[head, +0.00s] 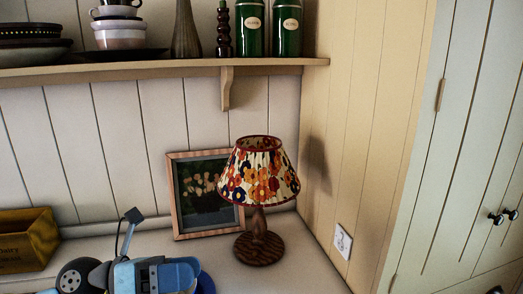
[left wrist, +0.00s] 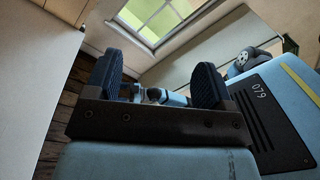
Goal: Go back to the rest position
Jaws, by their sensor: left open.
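My left gripper (left wrist: 157,68) shows in the left wrist view with its two dark, ridged fingers wide apart. No object is held between them; blue and pale parts of my own body show beyond the gap. In the head view, blue and dark parts of my left arm (head: 165,275) show at the bottom left, in front of the counter. The fingers cannot be made out clearly there. My right gripper is not to be made out in either view.
A lamp with a flowered shade (head: 258,180) stands on the counter (head: 300,262), before a framed picture (head: 205,195). A wooden box (head: 25,240) is at the left. A shelf (head: 160,72) with crockery and green canisters hangs above. Pale cupboard doors (head: 460,150) are at the right.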

